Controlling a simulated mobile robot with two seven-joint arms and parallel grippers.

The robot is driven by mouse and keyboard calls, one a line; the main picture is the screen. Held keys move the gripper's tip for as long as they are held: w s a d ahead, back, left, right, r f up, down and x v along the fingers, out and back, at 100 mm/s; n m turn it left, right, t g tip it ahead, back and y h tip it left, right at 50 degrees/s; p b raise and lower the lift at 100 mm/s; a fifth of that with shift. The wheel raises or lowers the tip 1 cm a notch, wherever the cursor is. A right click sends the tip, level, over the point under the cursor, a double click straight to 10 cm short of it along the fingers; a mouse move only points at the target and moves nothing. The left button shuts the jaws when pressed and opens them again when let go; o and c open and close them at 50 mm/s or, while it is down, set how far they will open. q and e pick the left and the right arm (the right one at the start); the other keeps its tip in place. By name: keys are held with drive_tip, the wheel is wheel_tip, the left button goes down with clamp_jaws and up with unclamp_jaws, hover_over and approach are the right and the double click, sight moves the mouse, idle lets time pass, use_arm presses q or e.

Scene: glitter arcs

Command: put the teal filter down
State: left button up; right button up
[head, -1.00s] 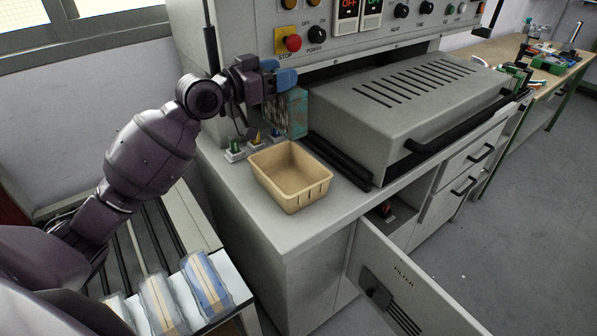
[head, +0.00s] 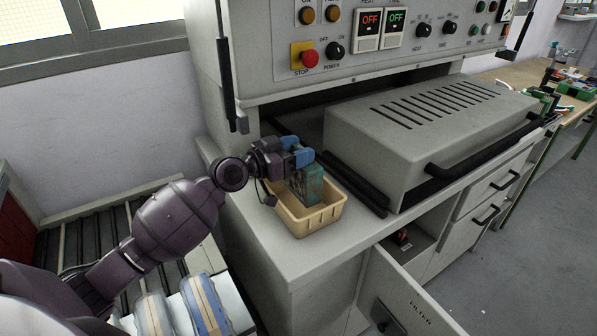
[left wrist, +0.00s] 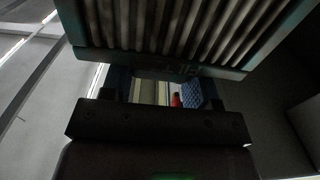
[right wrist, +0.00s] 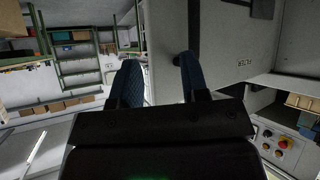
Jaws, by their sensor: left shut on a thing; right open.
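The teal filter (head: 308,186) is a boxy block with a teal frame, in or just over the tan bin (head: 318,218) on the grey counter. My left gripper (head: 299,160), with blue fingertips, is shut on its upper part. The filter's pleated face (left wrist: 180,25) fills the top of the left wrist view. I cannot tell whether the filter's bottom touches the bin floor. My right gripper (right wrist: 158,78) is open and empty in the right wrist view, and it does not show in the head view.
A grey slotted hood (head: 425,125) with a black handle stands right of the bin. An open door marked FILTER (head: 405,300) hangs below the counter. Wrapped packs (head: 205,305) lie at the lower left. The counter in front of the bin is clear.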

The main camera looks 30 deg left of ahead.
use_arm(q)
drive_tip(key=shift+f, duration=0.6)
wheel_tip(320, 180, down, 4)
drive_tip(key=shift+b, duration=0.8)
drive_tip(key=shift+r, duration=0.1)
drive_tip(key=shift+f, duration=0.25)
drive_tip(key=o, duration=1.3)
drive_tip(key=shift+c, duration=0.2)
drive_tip(key=shift+r, duration=0.1)
